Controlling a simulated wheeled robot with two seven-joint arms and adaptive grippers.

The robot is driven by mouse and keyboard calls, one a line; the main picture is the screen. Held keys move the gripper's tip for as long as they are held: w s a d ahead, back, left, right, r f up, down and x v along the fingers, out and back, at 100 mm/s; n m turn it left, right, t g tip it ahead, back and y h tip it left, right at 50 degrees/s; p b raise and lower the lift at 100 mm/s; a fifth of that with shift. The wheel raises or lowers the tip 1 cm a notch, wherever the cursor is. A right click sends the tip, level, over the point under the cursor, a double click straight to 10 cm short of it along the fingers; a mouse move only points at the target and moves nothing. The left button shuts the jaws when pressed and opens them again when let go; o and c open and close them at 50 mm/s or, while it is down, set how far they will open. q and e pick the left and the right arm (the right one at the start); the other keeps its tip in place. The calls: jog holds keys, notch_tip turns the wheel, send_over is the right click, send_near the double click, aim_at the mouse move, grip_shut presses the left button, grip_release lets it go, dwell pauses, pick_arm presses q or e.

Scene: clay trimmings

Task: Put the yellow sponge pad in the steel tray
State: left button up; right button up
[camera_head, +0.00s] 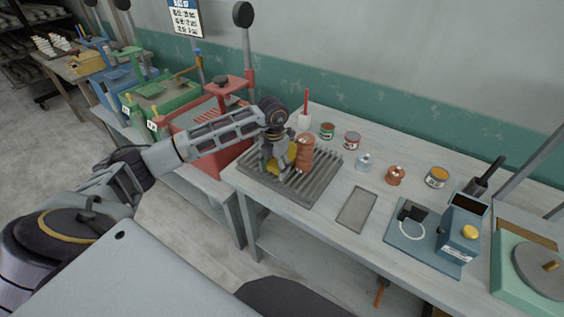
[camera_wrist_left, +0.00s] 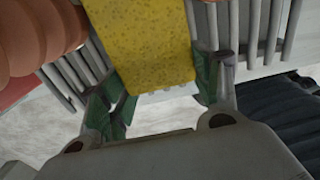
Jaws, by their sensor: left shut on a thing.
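The yellow sponge pad (camera_wrist_left: 150,45) fills the top middle of the left wrist view, between the green-tipped fingers. My left gripper (camera_wrist_left: 160,95) is shut on it. In the head view my left gripper (camera_head: 279,168) reaches down over the grey ribbed rack, and only parts of the yellow pad (camera_head: 290,157) show around it. I cannot tell whether the pad still touches the rack. A flat grey rectangular tray (camera_head: 357,209), which looks like the steel tray, lies empty on the table to the right of the rack. My right gripper is not in view.
An orange ridged pot (camera_head: 305,153) stands on the ribbed rack (camera_head: 312,190) close beside the gripper. Tins and small jars (camera_head: 395,175) stand behind the tray. A blue device (camera_head: 458,232) stands to its right. A red machine (camera_head: 205,130) is at the left.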

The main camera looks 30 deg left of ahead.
pick_arm(q)
jog(key=shift+r, duration=0.15)
jog(key=shift+r, duration=0.55)
notch_tip(320, 180, up, 17)
jog(key=b, duration=0.1)
jog(key=shift+f, duration=0.2)
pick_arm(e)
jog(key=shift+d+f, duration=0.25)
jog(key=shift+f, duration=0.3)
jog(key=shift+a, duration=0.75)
